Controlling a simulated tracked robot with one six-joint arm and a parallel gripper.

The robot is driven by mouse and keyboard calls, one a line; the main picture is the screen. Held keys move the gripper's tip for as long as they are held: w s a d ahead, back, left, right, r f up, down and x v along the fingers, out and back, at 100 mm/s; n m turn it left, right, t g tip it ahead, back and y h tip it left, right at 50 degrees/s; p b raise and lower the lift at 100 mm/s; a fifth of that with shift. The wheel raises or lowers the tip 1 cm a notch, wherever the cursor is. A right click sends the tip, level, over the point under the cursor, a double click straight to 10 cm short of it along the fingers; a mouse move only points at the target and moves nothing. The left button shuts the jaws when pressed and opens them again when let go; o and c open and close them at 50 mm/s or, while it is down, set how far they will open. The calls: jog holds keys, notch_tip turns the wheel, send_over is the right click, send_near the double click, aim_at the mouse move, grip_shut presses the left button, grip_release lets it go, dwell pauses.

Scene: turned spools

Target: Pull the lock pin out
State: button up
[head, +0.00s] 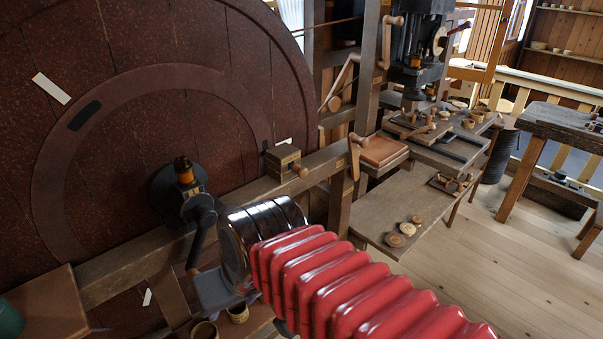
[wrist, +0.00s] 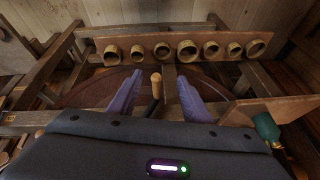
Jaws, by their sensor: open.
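My gripper (wrist: 159,80) shows in the wrist view with its two purple fingers apart. A light wooden peg on a dark stem (wrist: 156,80) stands in the gap between them, with space on both sides. I cannot tell whether this peg is the lock pin or another handle. In the head view a small wooden block (head: 281,157) on the beam carries a peg with a round wooden knob (head: 300,171), which may be the lock pin. My fingers cannot be made out in the head view, where my red-sleeved arm reaches toward the wheel's hub.
A large dark red wheel (head: 110,60) fills the left, with a crank handle (head: 184,171) at its hub. A wooden beam (head: 240,205) crosses before it. A board with several rings (wrist: 200,64) and a green object (wrist: 266,127) show in the wrist view.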

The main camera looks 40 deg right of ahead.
jog(key=w+f+m+g+y, duration=0.1)
jog(key=w+f+m+y, duration=0.3)
jog(key=m, duration=0.7)
jog(key=m+t+h, duration=0.4)
jog(key=m+t, duration=1)
jog(key=m, duration=1.2)
send_near(306, 174)
jog(key=s, duration=0.2)
jog(key=shift+s, duration=0.3)
jog(key=w, duration=1.3)
jog(key=shift+w+a, duration=0.25)
jog(key=shift+w, duration=0.15)
